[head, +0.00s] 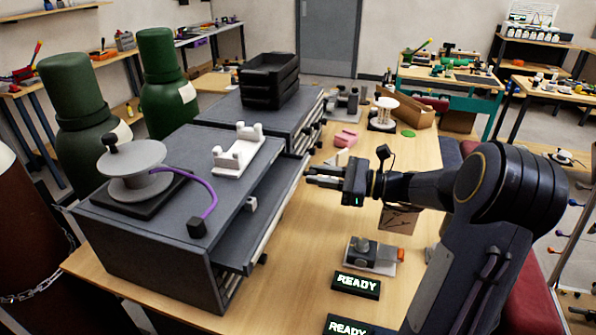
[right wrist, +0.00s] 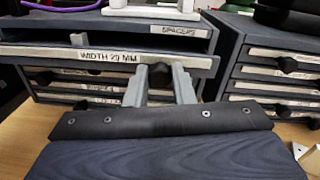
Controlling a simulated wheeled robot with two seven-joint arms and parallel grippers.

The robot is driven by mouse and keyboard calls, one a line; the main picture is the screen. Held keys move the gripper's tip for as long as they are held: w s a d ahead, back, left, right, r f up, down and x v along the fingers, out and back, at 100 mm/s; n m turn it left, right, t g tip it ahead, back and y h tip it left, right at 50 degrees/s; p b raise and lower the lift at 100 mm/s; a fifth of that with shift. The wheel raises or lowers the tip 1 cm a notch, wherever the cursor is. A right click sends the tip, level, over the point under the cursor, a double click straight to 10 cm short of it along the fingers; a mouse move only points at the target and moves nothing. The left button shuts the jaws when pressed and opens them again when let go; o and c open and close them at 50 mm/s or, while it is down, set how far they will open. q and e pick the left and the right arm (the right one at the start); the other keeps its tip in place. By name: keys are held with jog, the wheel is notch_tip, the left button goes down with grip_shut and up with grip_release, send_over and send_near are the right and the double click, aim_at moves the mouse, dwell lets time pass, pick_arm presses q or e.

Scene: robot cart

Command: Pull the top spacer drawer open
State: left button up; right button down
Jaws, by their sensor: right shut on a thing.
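The top spacer drawer (head: 262,225) is part way out of the near grey cabinet (head: 150,245), and its inside shows from above. Its light front strip in the right wrist view (right wrist: 150,61) reads "WIDTH 20 MM", under the "SPACERS" label. My right gripper (head: 312,176) is at the far end of the drawer front. The fingers hide part of the knob. A small light grey block (head: 250,203) shows in the drawer. My left gripper is not in view.
A spool (head: 135,170) and a white holder (head: 238,152) stand on the cabinet. A second cabinet (head: 262,115) with black trays (head: 268,80) stands behind. On the wooden table are a grey device (head: 370,255), a "READY" display (head: 356,284) and a pink block (head: 345,139).

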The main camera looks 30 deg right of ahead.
jog(key=v, duration=0.3)
jog(key=c, duration=1.2)
grip_release()
jog(key=shift+c, duration=0.2)
jog(key=s+a+r+b, duration=0.1)
jog(key=s+a+r, duration=0.8)
jog(key=r, duration=0.4)
jog(key=shift+s+a, duration=0.2)
jog(key=shift+s, duration=0.6)
